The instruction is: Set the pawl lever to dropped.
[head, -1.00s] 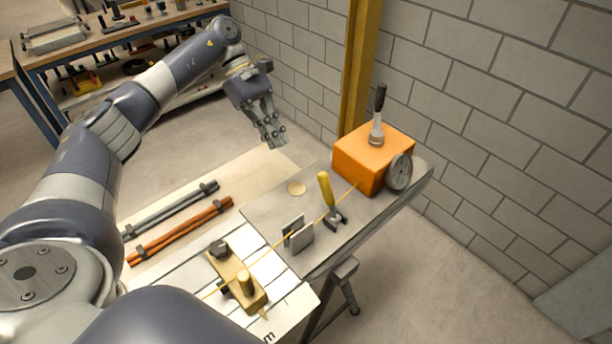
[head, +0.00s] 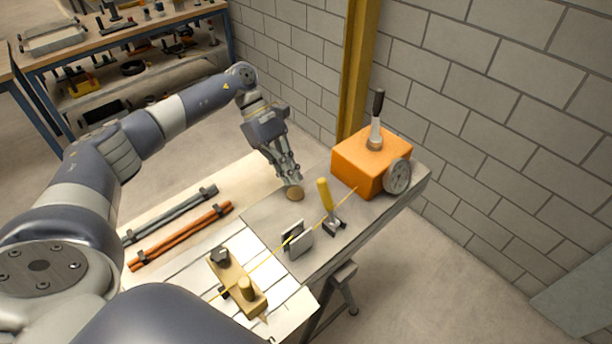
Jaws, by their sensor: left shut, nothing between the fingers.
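A lever with a yellow handle (head: 325,194) stands nearly upright, leaning slightly left, in a small dark bracket on the grey bench top. A second lever with a black grip (head: 377,104) stands upright on the orange box (head: 362,158). I cannot tell from markings which one is the pawl lever. My left gripper (head: 292,180) is shut and empty, pointing down, just left of the yellow handle and apart from it. Its fingertips are over or by a round tan disc (head: 295,194). My right gripper is not in view.
A thin yellow line (head: 264,262) runs from a wooden block (head: 236,281) past upright metal plates (head: 298,238) to the orange box. A dial wheel (head: 397,177) is on the box's right side. Grey and orange rods (head: 180,236) lie at left. A yellow post (head: 358,70) rises behind.

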